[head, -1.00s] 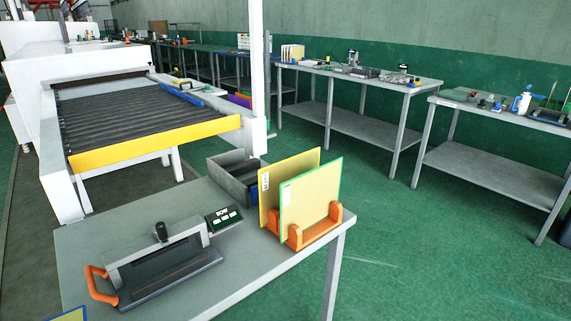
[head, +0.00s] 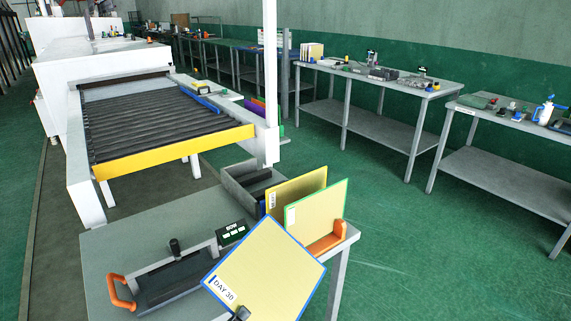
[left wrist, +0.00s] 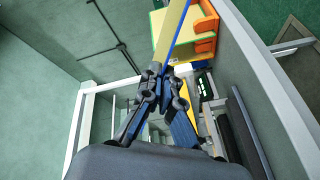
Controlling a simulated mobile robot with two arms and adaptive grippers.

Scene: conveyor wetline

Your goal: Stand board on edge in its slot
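A yellow board with a blue edge and a "DAY 30" label (head: 262,270) is held up at the bottom of the head view, turned like a diamond. My left gripper (head: 240,314) grips it at its lower corner, mostly out of frame. In the left wrist view the fingers (left wrist: 168,88) are closed on the board (left wrist: 176,25), seen edge-on. An orange slotted rack (head: 328,241) stands at the table's right end. It holds a green-edged board (head: 317,208) and another yellow board (head: 299,187) upright. The held board hides part of the rack. My right gripper is not visible.
The grey table (head: 120,245) carries a dark fixture with an orange handle (head: 170,275), a small display box (head: 232,234) and a grey bin (head: 240,183). A roller conveyor (head: 150,120) stands behind it. Green floor lies open to the right.

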